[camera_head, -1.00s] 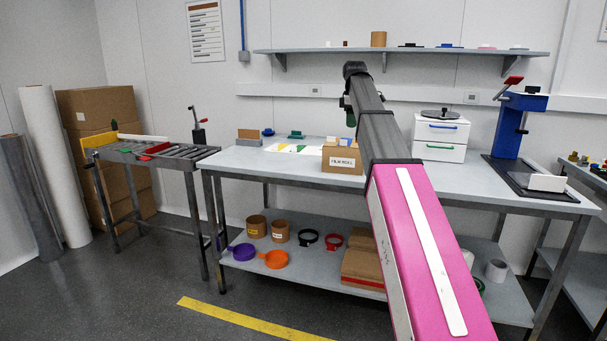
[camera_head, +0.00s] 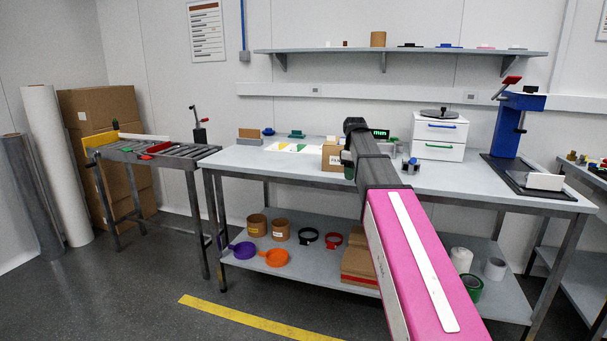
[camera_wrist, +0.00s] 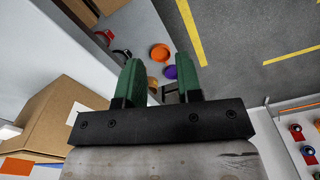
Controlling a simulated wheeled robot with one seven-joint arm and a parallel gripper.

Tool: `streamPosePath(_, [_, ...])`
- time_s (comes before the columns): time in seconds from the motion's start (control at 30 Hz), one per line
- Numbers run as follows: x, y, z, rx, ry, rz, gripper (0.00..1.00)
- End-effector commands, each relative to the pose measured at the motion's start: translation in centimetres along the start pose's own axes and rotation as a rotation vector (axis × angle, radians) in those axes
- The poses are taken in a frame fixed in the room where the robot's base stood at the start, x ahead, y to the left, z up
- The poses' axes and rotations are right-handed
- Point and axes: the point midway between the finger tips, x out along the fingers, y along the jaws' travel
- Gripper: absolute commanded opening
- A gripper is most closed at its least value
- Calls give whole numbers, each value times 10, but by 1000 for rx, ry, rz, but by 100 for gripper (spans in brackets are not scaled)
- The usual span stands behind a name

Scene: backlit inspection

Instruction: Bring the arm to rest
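My arm (camera_head: 412,250), pink with a dark grey forearm, reaches out over the workbench (camera_head: 300,176) in the head view. Its far end is beside the film roll box (camera_head: 331,158), and the arm covers part of that box. In the wrist view my gripper (camera_wrist: 158,78) shows two green fingers standing well apart, with nothing between them. The cardboard box (camera_wrist: 70,125) is close on the left of the fingers there. The fingers are mostly hidden in the head view.
A white drawer unit (camera_head: 438,137) and a blue press (camera_head: 516,125) stand on the bench to the right. A wall shelf (camera_head: 400,52) runs above. The lower shelf holds purple (camera_head: 243,250) and orange (camera_head: 275,258) pans and several rolls. A roller stand (camera_head: 160,155) is at left.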

Motion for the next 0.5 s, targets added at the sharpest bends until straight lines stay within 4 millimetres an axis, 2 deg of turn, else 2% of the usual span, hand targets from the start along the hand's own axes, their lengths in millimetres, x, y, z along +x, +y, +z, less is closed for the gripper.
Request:
streamPosePath(0.03, [26, -12, 9, 40, -3, -4, 33])
streamPosePath(0.1, [56, -21, 16, 102, -3, -3, 33])
streamPosePath(0.3, [136, -52, 40, 278, -3, -3, 33])
streamPosePath(0.5, [206, -89, 68, 452, -2, -2, 33])
